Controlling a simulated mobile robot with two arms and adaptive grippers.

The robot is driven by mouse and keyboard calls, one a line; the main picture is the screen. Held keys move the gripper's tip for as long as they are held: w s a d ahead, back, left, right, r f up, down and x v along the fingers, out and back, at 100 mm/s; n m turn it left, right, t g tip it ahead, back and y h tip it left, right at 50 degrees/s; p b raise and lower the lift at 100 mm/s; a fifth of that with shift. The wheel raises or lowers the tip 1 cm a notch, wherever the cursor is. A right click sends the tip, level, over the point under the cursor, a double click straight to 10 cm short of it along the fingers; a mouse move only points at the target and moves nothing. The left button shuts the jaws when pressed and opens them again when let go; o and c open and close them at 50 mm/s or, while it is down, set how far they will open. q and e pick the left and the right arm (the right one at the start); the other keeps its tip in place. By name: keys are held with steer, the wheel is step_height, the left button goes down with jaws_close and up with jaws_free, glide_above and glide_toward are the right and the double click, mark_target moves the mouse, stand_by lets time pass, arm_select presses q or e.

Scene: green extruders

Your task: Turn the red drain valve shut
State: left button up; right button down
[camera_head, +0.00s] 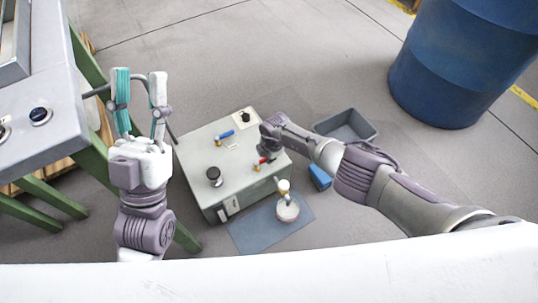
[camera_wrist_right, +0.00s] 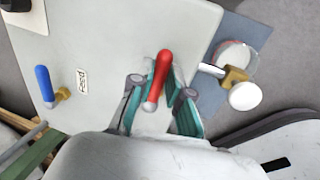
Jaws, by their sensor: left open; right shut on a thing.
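The red valve handle (camera_wrist_right: 160,76) sits between the fingers of my right gripper (camera_wrist_right: 158,92) in the right wrist view, and the gripper is shut on it. In the head view the red valve (camera_head: 264,160) shows as a small red and brass piece near the right edge of the grey box top (camera_head: 200,150), partly covered by my right gripper (camera_head: 268,142). My left gripper (camera_head: 138,92) is open and empty, raised to the left of the box, beside the green-framed bench.
A blue-handled valve (camera_wrist_right: 45,86) is on the same box. A white-handled brass valve (camera_wrist_right: 236,78) hangs over a round dish (camera_head: 287,212) on a blue mat (camera_head: 250,236). A grey bin (camera_head: 346,126), blue block (camera_head: 319,177) and blue drum (camera_head: 455,60) stand to the right.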

steer(key=c, duration=1.1)
jaws_free()
steer(key=r, duration=0.4)
steer(key=s+r, duration=0.1)
steer(key=r, duration=0.3)
steer(key=s+d+r, duration=0.1)
steer(key=r, duration=0.2)
steer(key=shift+r, duration=0.4)
